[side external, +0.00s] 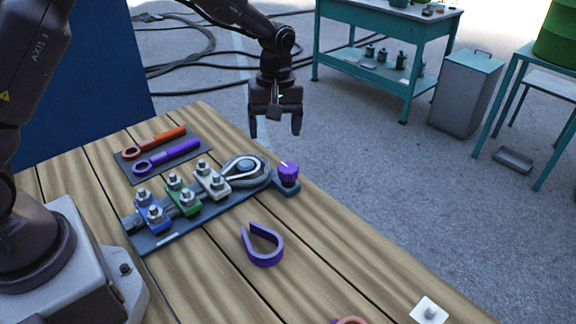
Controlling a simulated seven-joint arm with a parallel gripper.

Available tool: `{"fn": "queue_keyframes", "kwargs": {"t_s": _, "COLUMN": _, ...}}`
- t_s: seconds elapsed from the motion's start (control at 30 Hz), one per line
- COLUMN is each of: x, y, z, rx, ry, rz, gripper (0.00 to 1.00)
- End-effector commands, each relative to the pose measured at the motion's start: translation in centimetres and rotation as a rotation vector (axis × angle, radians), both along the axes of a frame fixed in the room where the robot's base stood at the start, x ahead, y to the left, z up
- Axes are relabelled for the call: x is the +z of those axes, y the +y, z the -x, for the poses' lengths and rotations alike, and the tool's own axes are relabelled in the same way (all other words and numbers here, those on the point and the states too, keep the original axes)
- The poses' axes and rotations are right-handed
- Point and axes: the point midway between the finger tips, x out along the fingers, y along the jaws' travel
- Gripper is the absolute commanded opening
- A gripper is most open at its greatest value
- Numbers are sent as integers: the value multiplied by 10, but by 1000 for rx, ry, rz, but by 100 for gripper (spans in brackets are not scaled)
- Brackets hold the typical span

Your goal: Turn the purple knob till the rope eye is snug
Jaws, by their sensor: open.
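The purple knob (289,173) sits upright on a small dark block at the right end of a blue base plate (159,240). The grey rope eye (246,168) lies on the plate just left of the knob, with a loop around a round centre piece. How tight the loop is cannot be told. The rope runs left under white, green and blue clamps (183,194) with bolts. My gripper (275,130) is open and empty, fingers pointing down. It hangs above and behind the knob in the picture, apart from it.
A purple open ring (262,246) lies on the wooden table (330,265) in front of the plate. An orange wrench (154,141) and a purple wrench (166,156) lie on a dark mat at the back left. A white piece with a stud (429,311) sits at the lower right.

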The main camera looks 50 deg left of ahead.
Motion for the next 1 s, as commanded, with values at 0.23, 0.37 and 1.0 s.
{"fn": "queue_keyframes", "kwargs": {"t_s": 0.23, "x": 7, "y": 0, "z": -37, "rx": 397, "ry": -62, "rz": -11, "gripper": 77}}
{"fn": "queue_keyframes", "kwargs": {"t_s": 0.37, "x": 6, "y": 0, "z": -36, "rx": 495, "ry": -57, "rz": -15, "gripper": 77}}
{"fn": "queue_keyframes", "kwargs": {"t_s": 1.0, "x": -99, "y": 0, "z": -34, "rx": 514, "ry": -53, "rz": -16, "gripper": 77}}
